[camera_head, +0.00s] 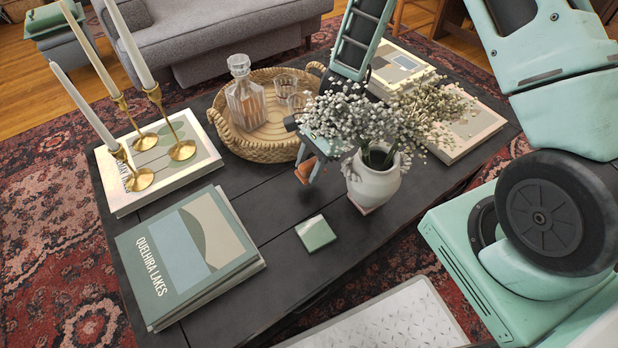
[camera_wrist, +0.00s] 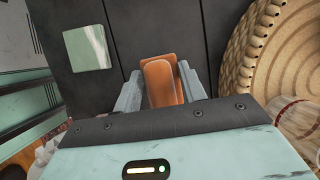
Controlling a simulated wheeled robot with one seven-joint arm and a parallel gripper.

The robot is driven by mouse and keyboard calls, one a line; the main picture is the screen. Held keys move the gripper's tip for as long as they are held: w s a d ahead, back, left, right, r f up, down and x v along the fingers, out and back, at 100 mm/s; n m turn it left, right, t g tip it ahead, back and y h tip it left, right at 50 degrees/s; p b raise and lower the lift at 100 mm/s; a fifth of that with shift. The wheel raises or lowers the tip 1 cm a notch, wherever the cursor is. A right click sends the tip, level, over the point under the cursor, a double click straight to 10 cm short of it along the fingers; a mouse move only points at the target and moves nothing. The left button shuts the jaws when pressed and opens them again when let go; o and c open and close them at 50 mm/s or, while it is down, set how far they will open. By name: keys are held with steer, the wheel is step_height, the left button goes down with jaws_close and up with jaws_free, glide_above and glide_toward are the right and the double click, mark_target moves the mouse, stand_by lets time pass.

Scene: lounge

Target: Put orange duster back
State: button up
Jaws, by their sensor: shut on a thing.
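The orange duster (camera_wrist: 163,84) is a small rounded orange-brown block held between the two fingers of my gripper (camera_wrist: 162,92) in the wrist view. In the head view part of the orange duster (camera_head: 304,170) shows at the end of my gripper (camera_head: 312,170), over the dark table (camera_head: 262,205). My gripper is shut on it, just left of the white flower vase (camera_head: 374,180) and in front of the woven tray. The flowers partly hide my gripper and wrist. I cannot tell the exact gap between the duster and the tabletop.
A green-and-white square coaster (camera_head: 316,233) lies in front of the vase. The woven tray (camera_head: 268,152) holds a decanter (camera_head: 245,95) and glasses. Brass candlesticks (camera_head: 180,150) stand on a book at left. Another book (camera_head: 190,255) lies nearer. Bare tabletop shows between them.

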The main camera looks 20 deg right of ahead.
mark_target(309, 185)
step_height(309, 185, down, 5)
steer(key=shift+r+b, duration=0.1)
steer(key=shift+b, duration=0.75)
steer(key=o, duration=0.9)
steer(key=shift+o, duration=0.2)
steer(key=p+v, duration=0.4)
steer(key=v, duration=0.8)
steer(key=shift+r, duration=0.1)
